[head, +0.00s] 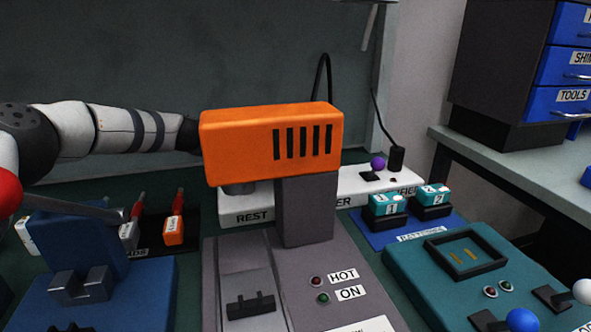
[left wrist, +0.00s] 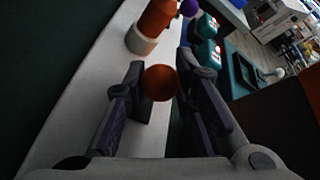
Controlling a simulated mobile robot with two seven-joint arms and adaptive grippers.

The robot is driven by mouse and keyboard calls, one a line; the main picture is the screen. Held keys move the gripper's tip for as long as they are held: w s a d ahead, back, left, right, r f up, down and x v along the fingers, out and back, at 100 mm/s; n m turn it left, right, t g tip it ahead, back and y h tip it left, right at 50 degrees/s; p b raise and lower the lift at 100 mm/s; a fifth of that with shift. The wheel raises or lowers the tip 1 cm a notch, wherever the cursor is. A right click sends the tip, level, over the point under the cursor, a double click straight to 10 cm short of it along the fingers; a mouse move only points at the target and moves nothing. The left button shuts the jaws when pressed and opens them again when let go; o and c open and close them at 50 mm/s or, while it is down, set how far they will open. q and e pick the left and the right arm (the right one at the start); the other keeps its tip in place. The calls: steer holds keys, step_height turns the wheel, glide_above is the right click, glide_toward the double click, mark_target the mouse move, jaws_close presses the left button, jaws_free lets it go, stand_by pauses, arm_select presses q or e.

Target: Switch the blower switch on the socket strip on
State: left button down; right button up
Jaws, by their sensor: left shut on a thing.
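The white socket strip (head: 350,186) lies at the back, partly hidden behind the orange machine head. Its labels show "REST", a word ending in "ER" and one ending in "IFIER". A purple-knobbed switch (head: 377,163) stands near its right end. My left arm reaches in from the left, and its gripper is hidden behind the orange head. In the left wrist view my left gripper (left wrist: 160,80) is shut on an orange-brown ball knob (left wrist: 161,84) over the white strip (left wrist: 78,92). The knob's base, its label and the switch position are hidden. My right gripper is not in view.
The orange machine head (head: 235,140) stands on a grey post in front of the strip. Teal batteries (head: 388,204), a teal panel (head: 420,260) and a blue fixture (head: 130,295) stand around it. A black plug (head: 397,158) sits at the strip's right end.

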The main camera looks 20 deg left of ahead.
arm_select(q)
steer(key=shift+w+a+f+n+b, duration=0.2)
steer(key=shift+a+f+n+b, duration=0.1)
steer(key=shift+f+n, duration=0.1)
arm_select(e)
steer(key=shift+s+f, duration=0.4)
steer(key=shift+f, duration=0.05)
arm_select(q)
steer(key=c, duration=1.2)
jaws_free()
steer(key=shift+o, duration=0.2)
steer(key=shift+r, duration=0.25)
steer(key=v, duration=1.2)
steer(key=shift+w+a, duration=0.1)
steer(key=shift+w, duration=0.05)
